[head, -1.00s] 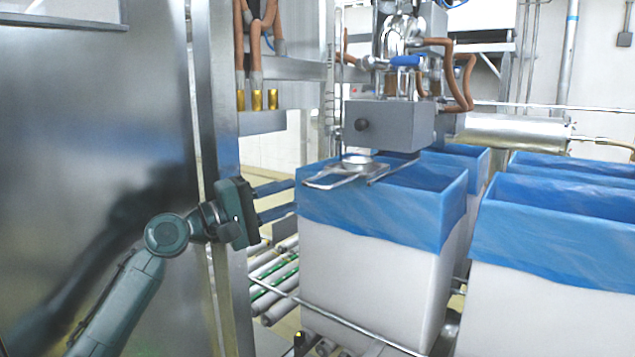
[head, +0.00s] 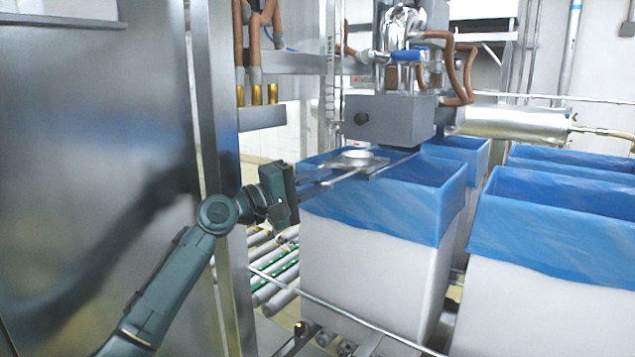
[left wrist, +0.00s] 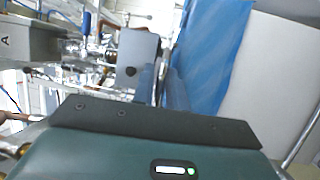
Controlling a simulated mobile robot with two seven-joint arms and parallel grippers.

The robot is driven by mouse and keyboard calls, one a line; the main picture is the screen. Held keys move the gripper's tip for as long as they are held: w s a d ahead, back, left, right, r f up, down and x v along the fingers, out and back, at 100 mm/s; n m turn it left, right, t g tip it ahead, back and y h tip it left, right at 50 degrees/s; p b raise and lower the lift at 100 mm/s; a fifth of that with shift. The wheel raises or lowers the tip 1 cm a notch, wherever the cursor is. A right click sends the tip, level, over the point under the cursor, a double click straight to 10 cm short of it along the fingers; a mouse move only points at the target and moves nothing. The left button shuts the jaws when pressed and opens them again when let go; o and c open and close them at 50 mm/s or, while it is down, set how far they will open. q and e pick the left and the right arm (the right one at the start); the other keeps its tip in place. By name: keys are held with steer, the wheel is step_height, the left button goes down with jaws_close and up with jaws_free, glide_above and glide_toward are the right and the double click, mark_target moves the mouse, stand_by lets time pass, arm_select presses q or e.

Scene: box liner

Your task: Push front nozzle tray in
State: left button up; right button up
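The front nozzle tray (head: 362,162) is a flat metal plate with a round light disc on it. It sits under the grey nozzle housing (head: 390,119), above the near blue-lined box. My left gripper (head: 326,177) points right at the tray's left end. Its two fingers look apart, with nothing clearly held between them. The fingertips overlap the tray's front end in the head view, and I cannot tell whether they touch. In the left wrist view, the gripper body fills the bottom and the grey housing (left wrist: 137,58) shows beyond. My right gripper is not in view.
The near white box with blue liner (head: 375,270) stands right of my gripper, close to the fingers. Another lined box (head: 560,300) stands farther right. A steel post (head: 218,120) is beside my left arm. Rollers (head: 275,285) lie below.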

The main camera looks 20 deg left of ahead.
arm_select(q)
jaws_close()
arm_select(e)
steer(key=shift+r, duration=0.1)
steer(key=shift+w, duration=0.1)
